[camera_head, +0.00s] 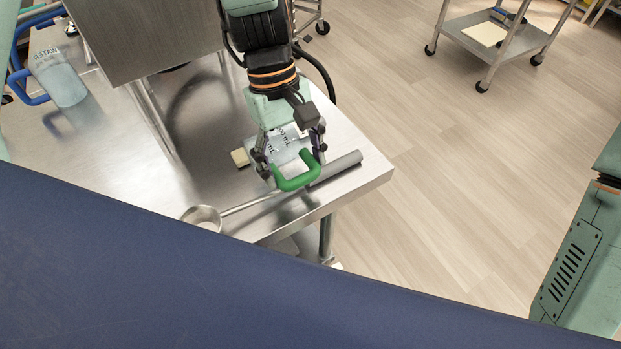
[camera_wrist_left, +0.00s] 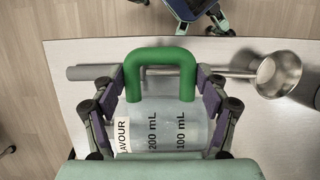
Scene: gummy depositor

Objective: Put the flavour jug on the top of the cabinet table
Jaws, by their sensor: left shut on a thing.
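The flavour jug (camera_head: 284,143) is a clear jug with a green handle and printed volume marks. In the left wrist view its body (camera_wrist_left: 165,128) carries a partly hidden flavour label. My left gripper (camera_head: 291,158) is shut on it, with one finger on each side of the body below the green handle; both fingers also show in the left wrist view (camera_wrist_left: 161,103). The jug is over the right end of a steel table (camera_head: 358,182). I cannot tell whether it touches the surface. My right gripper is not in view.
A steel ladle (camera_head: 203,217) lies along the front edge, its thick grey grip beside the jug. A small yellowish block (camera_head: 240,157) is left of the jug. A water jug (camera_head: 62,82) with a blue handle stands at the left. A steel box (camera_head: 145,38) rises behind.

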